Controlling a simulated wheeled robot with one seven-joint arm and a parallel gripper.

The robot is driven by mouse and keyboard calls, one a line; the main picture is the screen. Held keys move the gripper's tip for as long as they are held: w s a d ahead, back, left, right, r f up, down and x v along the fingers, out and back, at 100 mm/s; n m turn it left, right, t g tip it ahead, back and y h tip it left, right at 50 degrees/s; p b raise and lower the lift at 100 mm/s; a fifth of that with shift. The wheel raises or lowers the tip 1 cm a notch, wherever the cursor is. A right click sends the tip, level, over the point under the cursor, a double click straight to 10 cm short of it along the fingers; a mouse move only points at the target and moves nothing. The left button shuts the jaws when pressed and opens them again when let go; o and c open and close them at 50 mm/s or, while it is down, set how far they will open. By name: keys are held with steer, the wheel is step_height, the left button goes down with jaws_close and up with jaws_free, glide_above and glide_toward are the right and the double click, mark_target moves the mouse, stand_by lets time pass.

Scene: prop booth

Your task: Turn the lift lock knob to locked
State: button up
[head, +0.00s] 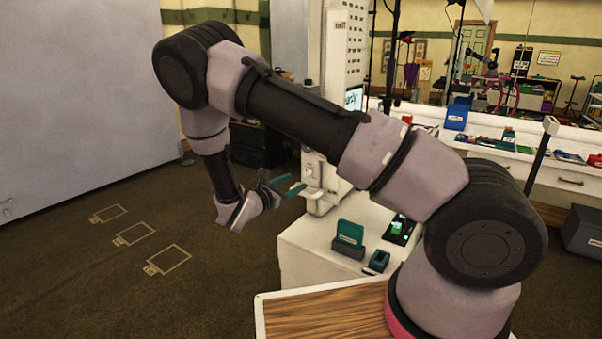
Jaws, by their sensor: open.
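My gripper (290,186) is open, with two teal fingers apart and nothing seen between them. It points right, close to the lower part of a tall white machine (322,180) on a white cabinet. Whether the fingers touch the machine, I cannot tell. I cannot make out the lift lock knob; it may be hidden by my arm or gripper, or too small to see. My arm covers the machine's middle.
A wood-topped surface (325,315) is in front. Open floor (90,275) with pale outlines lies left.

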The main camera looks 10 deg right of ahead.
mark_target(306, 173)
steer(key=shift+n+t+y, duration=0.4)
steer(key=shift+n+t, duration=0.4)
steer(key=shift+n, duration=0.1)
steer(key=x, duration=0.3)
steer(key=w+a+f+x, duration=0.1)
steer(key=x, duration=0.6)
steer(key=shift+w+a+f, duration=0.15)
steer(key=shift+w+f, duration=0.15)
jaws_close()
